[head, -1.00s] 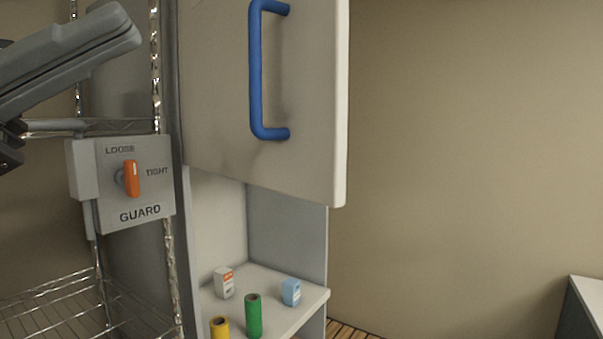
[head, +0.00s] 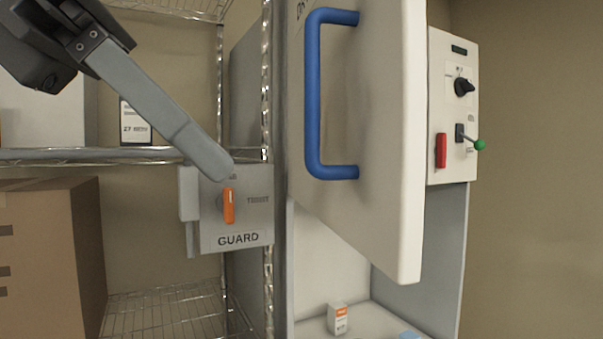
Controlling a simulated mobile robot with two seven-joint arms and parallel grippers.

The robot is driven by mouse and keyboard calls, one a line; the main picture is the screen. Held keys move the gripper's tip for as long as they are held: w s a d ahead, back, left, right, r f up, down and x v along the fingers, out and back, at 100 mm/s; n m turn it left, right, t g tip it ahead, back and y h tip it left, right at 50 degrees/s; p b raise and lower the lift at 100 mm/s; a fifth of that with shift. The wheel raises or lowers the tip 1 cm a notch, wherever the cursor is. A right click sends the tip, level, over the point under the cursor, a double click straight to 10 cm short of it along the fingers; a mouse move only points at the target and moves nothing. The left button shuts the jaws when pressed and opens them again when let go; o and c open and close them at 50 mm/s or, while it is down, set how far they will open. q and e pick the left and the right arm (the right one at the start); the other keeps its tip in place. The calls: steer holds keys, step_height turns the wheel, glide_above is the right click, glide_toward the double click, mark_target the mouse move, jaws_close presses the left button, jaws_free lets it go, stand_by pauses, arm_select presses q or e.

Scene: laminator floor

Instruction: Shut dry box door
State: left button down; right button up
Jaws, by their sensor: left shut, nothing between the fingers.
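The dry box door (head: 385,130) is a thick white panel with a blue bar handle (head: 313,95). It stands open at an angle, and the shelf inside the box shows below it. A small white box with an orange label (head: 338,318) sits on that shelf. My left gripper (head: 222,172) comes in from the upper left, shut and empty. Its tip overlaps the top of the grey guard plate (head: 262,215), left of the door and apart from the handle; I cannot tell whether it touches the plate. My right gripper is not in view.
The guard plate carries an orange knob (head: 229,206). A wire rack (head: 165,310) holds a cardboard box (head: 50,260) at left. A control panel (head: 453,105) with a black knob, a red switch and a green-tipped lever (head: 480,145) is right of the door.

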arm_select(q)
steer(key=s+x, duration=0.1)
steer(key=x, duration=0.2)
steer(key=p, duration=0.1)
glide_toward(389, 267)
steer(key=x, duration=0.5)
steer(key=shift+s+f, duration=0.1)
steer(key=shift+f, duration=0.25)
steer(key=shift+d+p, duration=0.3)
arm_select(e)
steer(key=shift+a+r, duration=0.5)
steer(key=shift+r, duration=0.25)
